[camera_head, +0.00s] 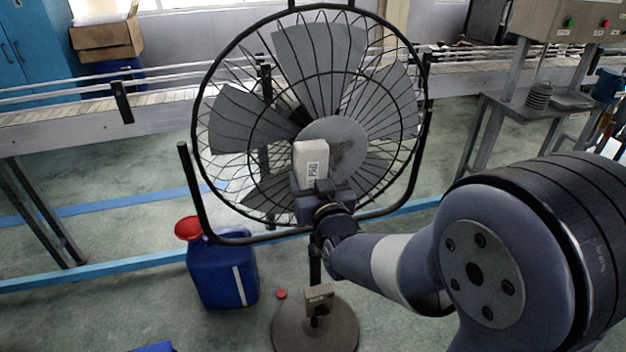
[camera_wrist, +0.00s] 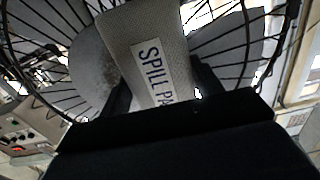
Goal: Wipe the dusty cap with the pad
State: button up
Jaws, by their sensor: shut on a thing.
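The pad (camera_head: 311,160) is a pale block with a "SPILL PAD" label. My gripper (camera_head: 318,192) is shut on its lower part and holds it upright in front of the fan's centre. In the wrist view the pad (camera_wrist: 146,42) stands between the two dark fingers. The cap (camera_head: 345,143) is the round grey disc at the middle of the black fan cage, partly hidden behind the pad. In the wrist view the cap (camera_wrist: 93,58) shows left of the pad, with darker speckles on it. I cannot tell whether pad and cap touch.
The fan stands on a round dark base (camera_head: 316,335) with a small control box (camera_head: 319,297). A blue jerrycan (camera_head: 222,272) with a red top stands left of it. A small red cap (camera_head: 281,293) lies on the floor. A conveyor (camera_head: 100,125) runs behind.

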jog(key=shift+b+x, duration=0.35)
jog(key=shift+x, duration=0.65)
dwell(0.3)
jog(key=shift+d, duration=0.1)
